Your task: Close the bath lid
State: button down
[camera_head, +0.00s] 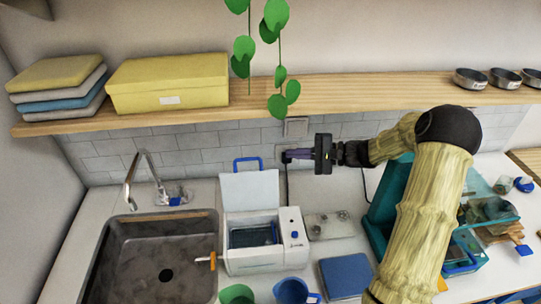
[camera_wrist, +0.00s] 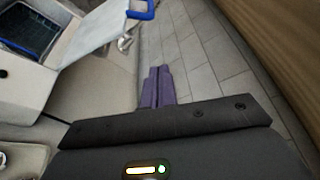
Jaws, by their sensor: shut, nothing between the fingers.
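The bath (camera_head: 268,259) is a white box with an open well and a blue knob on its front right panel, standing right of the sink. Its white lid (camera_head: 250,190) stands raised at the back, with a blue handle (camera_head: 248,162) on its top edge. My gripper (camera_head: 287,156) is shut and empty, near the tiled wall, to the right of the lid's top and apart from it. In the wrist view, the purple fingers (camera_wrist: 158,87) are together, and the lid (camera_wrist: 92,32) with its blue handle (camera_wrist: 142,12) lies to their upper left.
A sink (camera_head: 160,262) with a faucet (camera_head: 140,180) is at the left. A grey plate device (camera_head: 330,225) and blue block (camera_head: 346,275) sit right of the bath. Green and blue cups (camera_head: 291,290) stand in front. A wooden shelf (camera_head: 350,90) and hanging plant (camera_head: 277,100) are above.

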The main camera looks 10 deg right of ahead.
jog(key=a+p, duration=0.6)
jog(key=a, duration=0.3)
jog(key=shift+s+a, duration=0.2)
jog(key=shift+s, duration=0.1)
dwell(0.4)
jog(key=shift+s+b, duration=0.1)
jog(key=shift+b, duration=0.3)
